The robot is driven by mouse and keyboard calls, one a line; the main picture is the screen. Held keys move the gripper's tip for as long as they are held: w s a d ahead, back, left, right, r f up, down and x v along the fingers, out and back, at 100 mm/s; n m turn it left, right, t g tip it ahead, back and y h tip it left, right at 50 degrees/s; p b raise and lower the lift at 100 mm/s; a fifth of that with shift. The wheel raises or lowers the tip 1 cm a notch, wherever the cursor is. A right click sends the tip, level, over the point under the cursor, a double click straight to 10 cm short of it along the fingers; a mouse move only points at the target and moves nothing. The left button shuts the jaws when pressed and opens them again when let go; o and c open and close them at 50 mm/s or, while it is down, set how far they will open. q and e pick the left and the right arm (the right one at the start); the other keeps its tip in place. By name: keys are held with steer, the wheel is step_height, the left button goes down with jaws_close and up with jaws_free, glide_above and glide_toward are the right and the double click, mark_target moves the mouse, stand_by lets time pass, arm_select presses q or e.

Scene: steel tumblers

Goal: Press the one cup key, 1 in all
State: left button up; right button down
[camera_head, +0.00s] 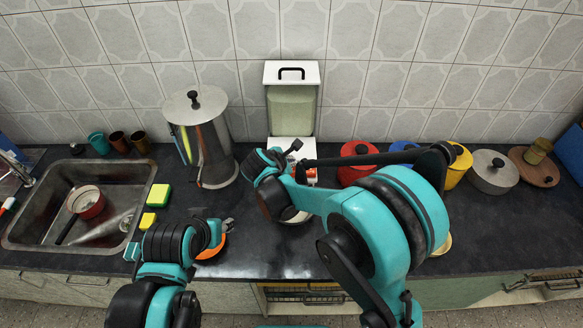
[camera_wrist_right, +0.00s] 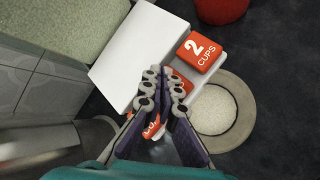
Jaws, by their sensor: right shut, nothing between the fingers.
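The rice dispenser (camera_head: 291,104) stands against the tiled wall, with a white lid and a pale green body. Its red keys sit on the white base. In the right wrist view the key marked 2 CUPS (camera_wrist_right: 200,52) is clear. Another red key (camera_wrist_right: 181,79) is partly covered by my right gripper (camera_wrist_right: 165,76), and a third red key (camera_wrist_right: 152,128) shows between the fingers. I cannot read which is the one cup key. My right gripper is shut and empty, over the keys; contact cannot be told. My left gripper (camera_head: 226,226) is beside an orange bowl (camera_head: 209,250).
A bowl of pale grains (camera_wrist_right: 216,110) stands beside the keys. A steel pot (camera_head: 205,145) is left of the dispenser; a red pot (camera_head: 358,170) and other lidded pots are to its right. The sink (camera_head: 120,172), sponges (camera_head: 158,195) and tumblers (camera_head: 118,142) are on the left.

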steer(key=shift+r+p, duration=1.7)
steer(key=shift+r, duration=0.85)
steer(key=s+d+r+m+g+y+b, duration=0.1)
steer(key=s+d+m+g+y+b, duration=0.15)
steer(key=s+d+m+b, duration=0.9)
steer(key=s+d+f+m+p, duration=0.1)
steer(key=s+d+f+m, duration=0.1)
steer(key=s+m, duration=0.3)
steer(key=s+d+f+m+t+y+p, duration=0.1)
steer(key=s+d+m, duration=0.3)
steer(key=s, duration=0.5)
steer(key=shift+s+d+f+m, duration=0.2)
steer(key=shift+d+f+m, duration=0.15)
steer(key=shift+m, duration=0.5)
